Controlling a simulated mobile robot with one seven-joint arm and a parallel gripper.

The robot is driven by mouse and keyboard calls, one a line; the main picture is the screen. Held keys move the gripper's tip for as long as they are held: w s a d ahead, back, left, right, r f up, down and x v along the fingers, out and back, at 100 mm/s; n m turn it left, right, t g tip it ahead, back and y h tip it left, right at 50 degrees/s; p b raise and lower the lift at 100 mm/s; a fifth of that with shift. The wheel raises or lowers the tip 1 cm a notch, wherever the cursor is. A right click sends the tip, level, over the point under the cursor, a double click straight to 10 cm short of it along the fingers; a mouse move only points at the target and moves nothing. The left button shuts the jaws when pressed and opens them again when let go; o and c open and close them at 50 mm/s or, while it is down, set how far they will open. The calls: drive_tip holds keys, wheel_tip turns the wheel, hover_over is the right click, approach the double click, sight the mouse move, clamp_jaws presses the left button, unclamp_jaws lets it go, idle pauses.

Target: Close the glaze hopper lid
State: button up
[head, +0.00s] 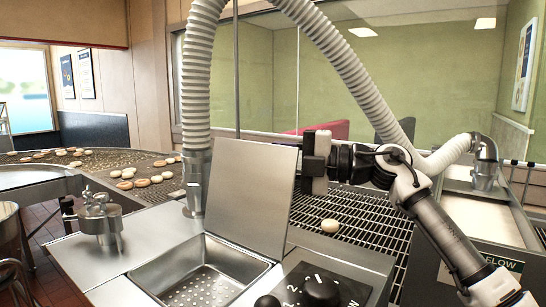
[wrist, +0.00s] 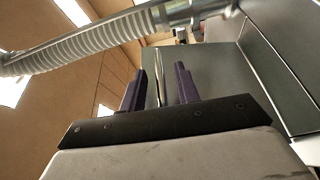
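The glaze hopper lid (head: 250,190) is a flat grey metal panel in the head view. It stands raised, leaning slightly back, behind the open hopper basin (head: 205,280) with its perforated floor. My gripper (head: 310,165) is just right of the lid's upper right edge; contact cannot be told. In the wrist view my gripper's two dark purple fingers (wrist: 160,85) stand apart. A thin bright strip shows between them, and I cannot tell whether it is the lid's edge. A grey panel (wrist: 220,65) lies beyond the fingers, possibly the lid.
A ribbed hose (head: 197,100) rises left of the lid and arches over my arm. A black dial (head: 320,290) sits right of the basin. A wire rack (head: 355,218) with a pale doughnut (head: 330,225) lies behind. A metal valve pot (head: 100,215) stands left.

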clamp_jaws()
drive_tip(key=shift+s+a, duration=0.1)
idle(0.4)
